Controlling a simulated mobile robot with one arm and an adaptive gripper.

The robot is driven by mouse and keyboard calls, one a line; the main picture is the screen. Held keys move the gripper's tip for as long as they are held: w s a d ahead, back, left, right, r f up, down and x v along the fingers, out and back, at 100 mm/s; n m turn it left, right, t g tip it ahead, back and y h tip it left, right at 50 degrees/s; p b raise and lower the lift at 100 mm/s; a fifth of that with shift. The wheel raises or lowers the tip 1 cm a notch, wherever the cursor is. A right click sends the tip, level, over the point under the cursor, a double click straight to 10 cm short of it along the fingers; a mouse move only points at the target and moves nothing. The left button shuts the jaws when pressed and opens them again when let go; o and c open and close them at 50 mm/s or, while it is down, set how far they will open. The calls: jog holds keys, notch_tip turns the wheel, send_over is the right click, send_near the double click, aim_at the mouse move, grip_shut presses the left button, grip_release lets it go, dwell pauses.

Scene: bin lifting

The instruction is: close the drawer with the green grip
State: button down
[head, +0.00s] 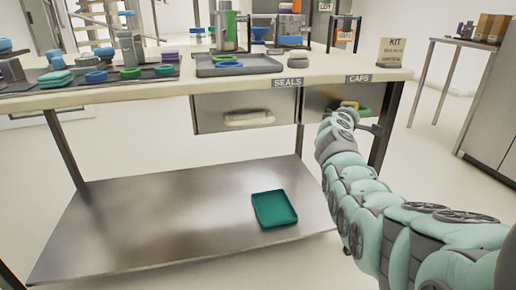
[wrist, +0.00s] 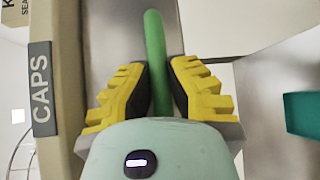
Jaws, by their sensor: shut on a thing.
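The drawer under the CAPS label (head: 359,78) has a grey metal front (head: 319,100), partly hidden by my arm. Its green grip (wrist: 155,38) runs up the middle of the wrist view, and a small part of it shows in the head view (head: 363,112). My gripper (wrist: 159,68), with yellow ribbed fingers, is shut on the green grip, one finger on each side. The grey drawer front (wrist: 108,35) lies behind the fingers. How far the drawer stands out from the bench cannot be told clearly.
The SEALS drawer (head: 245,107) with a pale grip is to the left. The benchtop (head: 150,92) carries trays and parts. A teal tray (head: 274,208) lies on the lower metal shelf (head: 180,215). A bench leg (head: 388,130) stands close by my gripper.

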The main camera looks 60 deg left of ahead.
jog(key=shift+w+a+f+b, duration=0.35)
jog(key=shift+a+b, duration=0.3)
jog(key=shift+b, duration=0.4)
jog(key=shift+a, duration=0.1)
jog(key=c, duration=1.3)
grip_release()
jog(key=shift+w+r, duration=0.1)
jog(key=o, duration=0.4)
jog(key=shift+a+r, duration=0.2)
